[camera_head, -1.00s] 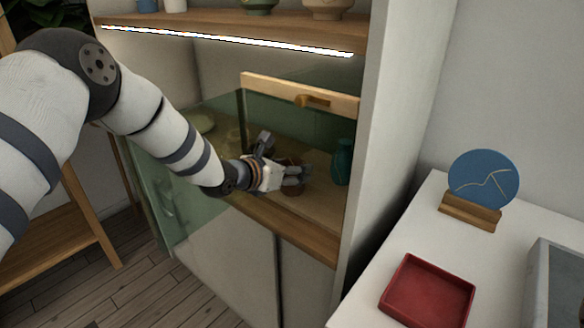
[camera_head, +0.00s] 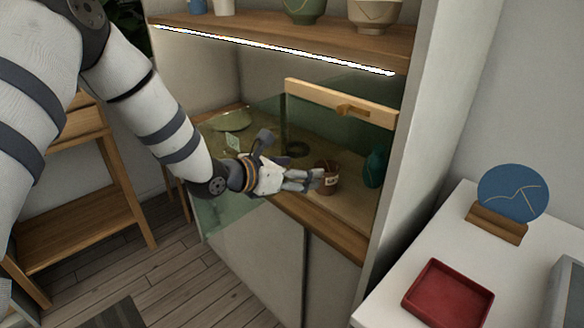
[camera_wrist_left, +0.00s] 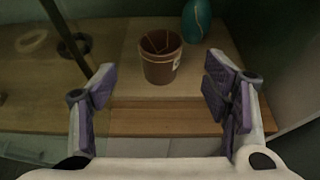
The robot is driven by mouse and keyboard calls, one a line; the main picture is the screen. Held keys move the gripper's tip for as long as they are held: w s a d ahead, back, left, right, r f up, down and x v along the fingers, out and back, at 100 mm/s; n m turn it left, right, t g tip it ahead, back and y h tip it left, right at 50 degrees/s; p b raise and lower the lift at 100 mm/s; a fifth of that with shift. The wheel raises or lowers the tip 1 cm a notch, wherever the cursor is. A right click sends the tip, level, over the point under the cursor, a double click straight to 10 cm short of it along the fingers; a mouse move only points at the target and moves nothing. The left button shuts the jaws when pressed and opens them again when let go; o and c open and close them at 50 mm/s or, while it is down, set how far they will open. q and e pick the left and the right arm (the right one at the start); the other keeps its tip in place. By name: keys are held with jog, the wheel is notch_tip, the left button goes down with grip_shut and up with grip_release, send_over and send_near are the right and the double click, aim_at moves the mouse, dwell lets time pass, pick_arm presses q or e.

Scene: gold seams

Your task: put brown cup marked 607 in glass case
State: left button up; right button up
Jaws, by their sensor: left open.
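The brown cup (camera_head: 327,176) stands upright on the wooden floor of the glass case (camera_head: 235,215), near its front edge. My right gripper is not in view.
A teal vase (camera_head: 375,167) stands close to the right of the cup. A green dish (camera_head: 230,121) and a dark ring (camera_head: 297,149) lie further back left. A wood-topped glass panel (camera_head: 340,103) hangs above. A red tray (camera_head: 448,293) and blue plate (camera_head: 512,193) are on the white counter.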

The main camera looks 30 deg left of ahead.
pick_arm(q)
jog(key=s+d+f+m+g+h, duration=0.1)
jog(key=s+d+f+m+g, duration=0.25)
jog(key=s+f, duration=0.35)
jog(key=s+d+f+m+g+h, duration=0.1)
jog(key=s+d+f+m+g, duration=0.25)
jog(key=s+f, duration=0.35)
jog(key=s+a+f+m+g+y, duration=0.3)
jog(key=s+m, duration=0.3)
jog(key=s, duration=0.5)
jog(key=s+a+f+m+g+y, duration=0.2)
jog(key=s+a+f+m+g, duration=0.15)
jog(key=s+m, duration=0.45)
jog(key=s+a+f+m+g+y, duration=0.2)
jog(key=s+f+m+g+y, duration=0.15)
jog(key=s, duration=0.95)
jog(key=d+m, duration=0.1)
jog(key=m, duration=0.1)
jog(key=s+d+m+t+h, duration=0.1)
jog(key=m, duration=0.1)
jog(key=s+d+m+h, duration=0.1)
jog(key=m, duration=0.2)
jog(key=shift+s+d+f+t, duration=0.15)
jog(key=shift+d+f+t, duration=0.2)
jog(key=shift+d+t, duration=0.05)
jog(key=shift+a, duration=0.1)
